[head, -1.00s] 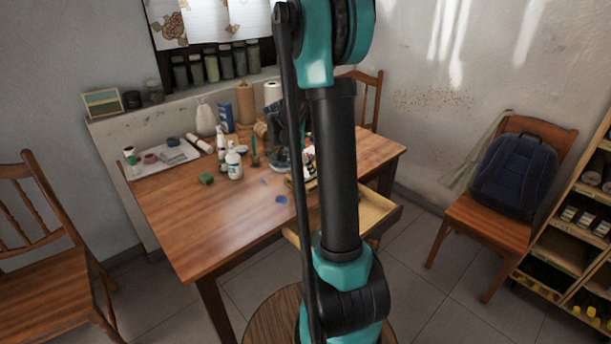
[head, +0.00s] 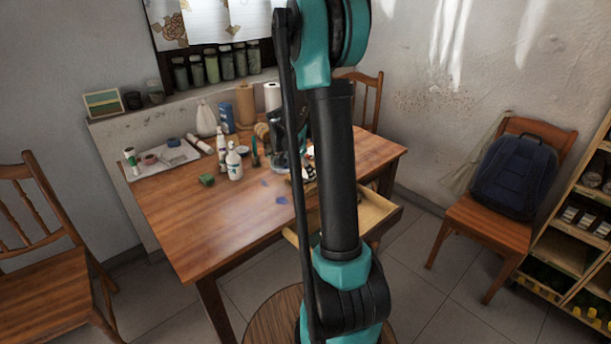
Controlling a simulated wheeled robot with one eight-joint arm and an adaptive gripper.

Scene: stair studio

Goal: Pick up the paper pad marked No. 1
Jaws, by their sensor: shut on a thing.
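My gripper (head: 284,140) shows only in part, as a dark shape over the far right part of the wooden table (head: 215,232). My own arm link covers much of it. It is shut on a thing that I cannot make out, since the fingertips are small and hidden. A small pale patch shows just right of the arm rod, among items at the table's right side. I cannot read a No. 1 mark anywhere, and cannot tell which thing is the paper pad.
A white bottle (head: 234,164) and a green block (head: 207,180) stand on the table. A white tray (head: 165,160) lies at its back left. An open drawer (head: 375,212) sticks out at the front right. A chair (head: 45,255) stands left. The table's front left is clear.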

